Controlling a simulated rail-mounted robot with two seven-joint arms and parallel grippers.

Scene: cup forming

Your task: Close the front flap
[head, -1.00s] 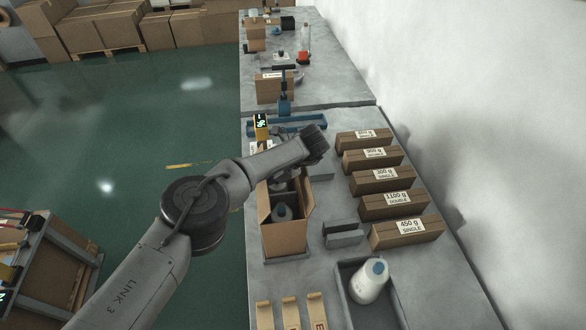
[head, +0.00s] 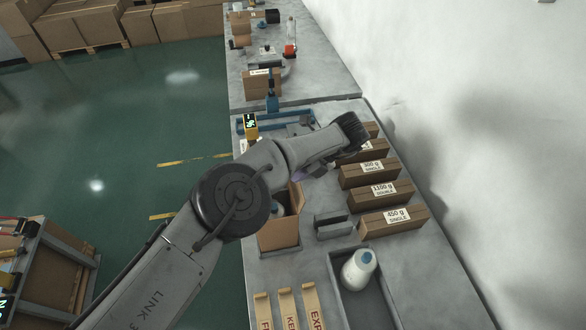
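An open brown carton (head: 279,236) stands on the grey bench. My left arm covers most of its top and far end. A pale bottle or cone (head: 279,210) shows inside it. An upright flap or side wall (head: 297,197) shows at its right edge; which flap is the front one, and how it lies, I cannot tell. My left arm reaches over the carton from the lower left, its dark wrist end beyond and to the right of it. The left gripper's fingers are not clearly visible. My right gripper is not in view.
Closed labelled boxes (head: 388,220) stand in a row along the wall side. A grey slotted block (head: 332,226) is right of the carton. A tray (head: 381,297) holds a white bottle (head: 358,270). Labelled strips (head: 288,308) lie in front. A blue frame (head: 272,122) lies beyond.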

